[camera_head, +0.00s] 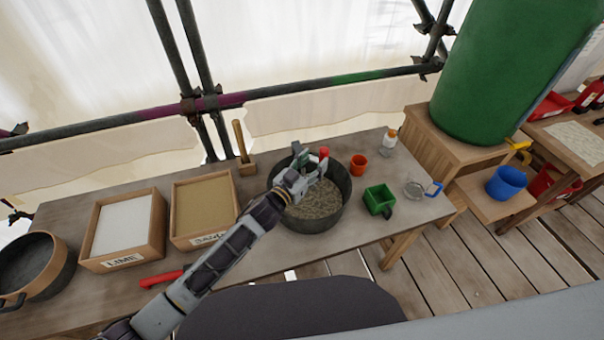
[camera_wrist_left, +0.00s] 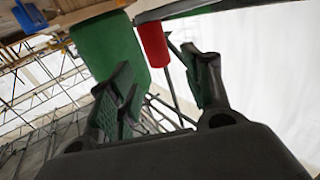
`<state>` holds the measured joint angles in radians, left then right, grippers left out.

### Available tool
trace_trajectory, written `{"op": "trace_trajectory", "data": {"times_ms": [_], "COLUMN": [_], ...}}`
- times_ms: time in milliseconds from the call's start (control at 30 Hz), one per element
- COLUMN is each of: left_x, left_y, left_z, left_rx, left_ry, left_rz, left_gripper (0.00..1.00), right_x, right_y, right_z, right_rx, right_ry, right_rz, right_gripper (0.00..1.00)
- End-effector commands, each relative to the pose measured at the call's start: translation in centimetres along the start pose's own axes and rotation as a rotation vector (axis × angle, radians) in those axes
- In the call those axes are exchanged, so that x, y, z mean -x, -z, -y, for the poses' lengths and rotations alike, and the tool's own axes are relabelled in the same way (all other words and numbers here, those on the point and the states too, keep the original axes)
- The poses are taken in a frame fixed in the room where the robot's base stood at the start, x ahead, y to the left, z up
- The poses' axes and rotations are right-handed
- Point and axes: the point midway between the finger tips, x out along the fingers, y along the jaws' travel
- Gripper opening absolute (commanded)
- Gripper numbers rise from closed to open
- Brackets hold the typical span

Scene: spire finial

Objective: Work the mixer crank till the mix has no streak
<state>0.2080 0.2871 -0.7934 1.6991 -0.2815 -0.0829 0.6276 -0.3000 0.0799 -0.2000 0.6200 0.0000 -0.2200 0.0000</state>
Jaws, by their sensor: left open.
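A dark round mixing tub (camera_head: 338,213) stands on the worktable and holds a grey-brown mix (camera_head: 314,204) that looks mottled. The red knob of the crank (camera_head: 323,152) shows above the tub's far side; my arm and gripper hide most of the crank. My left gripper (camera_head: 312,164) is over the tub, close to the knob. In the left wrist view, its two fingers (camera_wrist_left: 166,68) are spread apart, and the red knob (camera_wrist_left: 153,43) shows in the gap, towards or beyond the fingertips. I cannot tell whether they touch it. My right gripper is not in view.
Boxes of lime (camera_head: 122,226) and sand (camera_head: 203,207) and a dark pot (camera_head: 33,265) stand left.

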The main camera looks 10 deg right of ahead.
Motion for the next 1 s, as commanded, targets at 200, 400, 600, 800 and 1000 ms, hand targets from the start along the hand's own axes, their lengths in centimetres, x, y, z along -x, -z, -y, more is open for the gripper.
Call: {"op": "trace_trajectory", "data": {"times_ms": [200, 400, 600, 800, 1000], "left_x": [2.5, 4.3, 5.2, 5.4, 5.3], "left_y": [-0.1, -0.1, 0.0, 0.0, 0.0], "left_z": [0.0, 0.0, 0.0, 0.0, 0.0], "left_rx": [0.001, 0.002, 0.000, 0.000, 0.000], "left_ry": [0.000, 0.001, 0.000, 0.000, 0.000], "left_rz": [0.002, 0.001, 0.001, 0.000, 0.001], "left_gripper": [0.50, 0.50, 0.50, 0.50, 0.50], "right_x": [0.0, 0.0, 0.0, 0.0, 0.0], "right_y": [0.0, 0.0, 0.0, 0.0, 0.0], "right_z": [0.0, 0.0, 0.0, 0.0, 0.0], "right_rx": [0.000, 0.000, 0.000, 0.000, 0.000], "right_ry": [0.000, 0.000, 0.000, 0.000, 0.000], "right_rz": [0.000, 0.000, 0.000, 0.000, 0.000], "right_gripper": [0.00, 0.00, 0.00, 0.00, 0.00]}}
